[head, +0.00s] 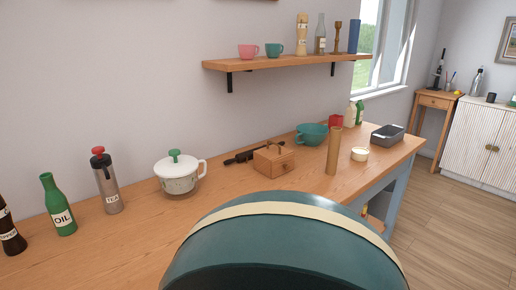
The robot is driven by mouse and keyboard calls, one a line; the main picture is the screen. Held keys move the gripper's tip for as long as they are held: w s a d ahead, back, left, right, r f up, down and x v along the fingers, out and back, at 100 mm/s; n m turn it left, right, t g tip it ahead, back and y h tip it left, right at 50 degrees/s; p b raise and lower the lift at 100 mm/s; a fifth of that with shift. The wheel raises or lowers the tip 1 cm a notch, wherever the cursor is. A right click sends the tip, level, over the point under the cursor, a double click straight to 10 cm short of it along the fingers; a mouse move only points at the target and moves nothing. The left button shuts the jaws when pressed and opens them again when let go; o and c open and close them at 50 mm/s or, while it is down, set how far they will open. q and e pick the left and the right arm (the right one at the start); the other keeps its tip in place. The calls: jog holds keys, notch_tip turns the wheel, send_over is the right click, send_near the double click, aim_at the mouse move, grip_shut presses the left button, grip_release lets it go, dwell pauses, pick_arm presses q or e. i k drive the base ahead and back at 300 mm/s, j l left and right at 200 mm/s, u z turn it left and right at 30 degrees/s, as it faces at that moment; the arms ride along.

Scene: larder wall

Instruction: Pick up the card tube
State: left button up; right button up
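The card tube (334,150) is a plain tan-brown cylinder standing upright on the wooden counter, right of the middle in the head view. It stands between a small wooden box and a small cream bowl. No gripper is near it. Neither my left nor my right gripper shows in this view.
On the counter (120,240) are a wooden box (273,160), teal bowl (312,137), cream bowl (359,155), grey tray (387,137) and lidded white pot (181,180). A wall shelf (290,61) hangs above. A large teal rounded shape (290,245), unclear what, hides the counter's front.

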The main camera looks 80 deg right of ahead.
aim_at(335, 132)
jog(key=z, duration=3.15)
jog(key=i+l+u, duration=0.1)
jog(key=i+l, duration=0.15)
jog(key=i+l+u, duration=0.1)
jog(key=l, duration=0.3)
jog(key=i+l+u, duration=0.1)
jog(key=i+l, duration=0.2)
jog(key=i+l+u, duration=0.1)
jog(key=l, duration=0.35)
jog(key=i+l+u, duration=0.1)
jog(key=i+l, duration=0.2)
jog(key=l, duration=0.1)
